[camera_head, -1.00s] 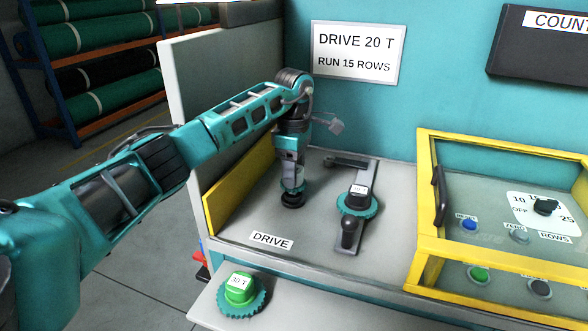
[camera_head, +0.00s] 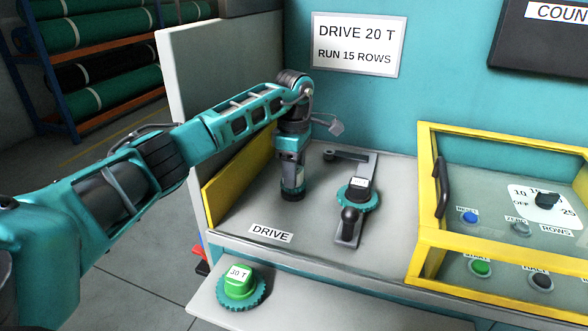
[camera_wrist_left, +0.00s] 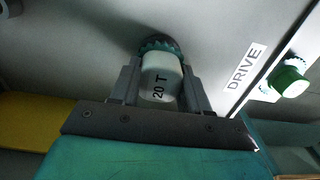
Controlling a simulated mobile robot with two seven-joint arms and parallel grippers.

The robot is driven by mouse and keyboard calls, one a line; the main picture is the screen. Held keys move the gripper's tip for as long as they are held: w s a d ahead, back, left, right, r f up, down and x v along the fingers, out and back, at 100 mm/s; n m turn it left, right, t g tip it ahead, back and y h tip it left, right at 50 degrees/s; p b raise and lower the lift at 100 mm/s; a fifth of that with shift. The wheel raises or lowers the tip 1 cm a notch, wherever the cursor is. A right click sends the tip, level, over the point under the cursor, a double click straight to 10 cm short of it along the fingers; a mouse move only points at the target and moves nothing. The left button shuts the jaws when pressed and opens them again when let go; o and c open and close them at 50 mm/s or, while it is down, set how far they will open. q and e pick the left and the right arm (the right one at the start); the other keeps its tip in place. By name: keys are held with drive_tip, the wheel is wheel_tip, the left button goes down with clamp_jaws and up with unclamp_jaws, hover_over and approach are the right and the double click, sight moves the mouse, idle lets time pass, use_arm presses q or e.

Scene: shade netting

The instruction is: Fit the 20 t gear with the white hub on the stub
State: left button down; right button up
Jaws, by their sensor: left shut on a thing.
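My left gripper (camera_head: 292,190) points down over the left part of the grey deck (camera_head: 325,222). In the left wrist view its fingers (camera_wrist_left: 158,88) are shut on the white hub (camera_wrist_left: 160,80) marked 20 T. The gear's dark teal toothed rim (camera_wrist_left: 160,45) shows beyond the hub, close to the deck. The stub is hidden under the gear and gripper. I cannot tell whether the gear is seated on it. My right gripper is not in view.
Right of my gripper, a teal gear (camera_head: 344,201) sits on a dark bracket with a black-knobbed lever (camera_head: 349,218). A green-hubbed 30 T gear (camera_head: 240,288) lies on the front shelf. A yellow-framed control box (camera_head: 425,205) stands at right. A yellow panel (camera_head: 238,180) borders the left.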

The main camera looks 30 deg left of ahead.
use_arm(q)
drive_tip(key=shift+r, duration=0.1)
drive_tip(key=shift+c, duration=2.3)
unclamp_jaws()
wheel_tip(320, 180, up, 13)
